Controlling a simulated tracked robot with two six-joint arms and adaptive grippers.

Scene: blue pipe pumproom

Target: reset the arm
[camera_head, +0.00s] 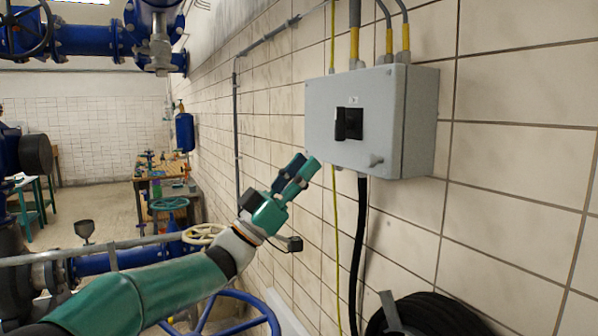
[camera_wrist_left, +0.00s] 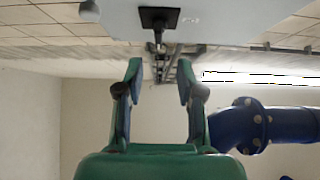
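My left gripper (camera_head: 304,162) reaches up from the lower left in the head view, its fingertips just left of and below a grey wall box (camera_head: 322,105). In the left wrist view the two green fingers of this gripper (camera_wrist_left: 160,68) stand apart with nothing between them. The box has a black rotary switch (camera_head: 348,124) on its front. In the left wrist view the switch (camera_wrist_left: 158,18) shows beyond the fingertips on the pale box face (camera_wrist_left: 225,20). My right gripper is in neither view.
A tiled wall (camera_head: 510,140) runs along the right. A black cable (camera_head: 358,240) hangs below the box, with a black hose coil (camera_head: 430,315) at lower right. A blue handwheel (camera_head: 265,305) lies below my arm. A workbench (camera_head: 182,190) stands farther back.

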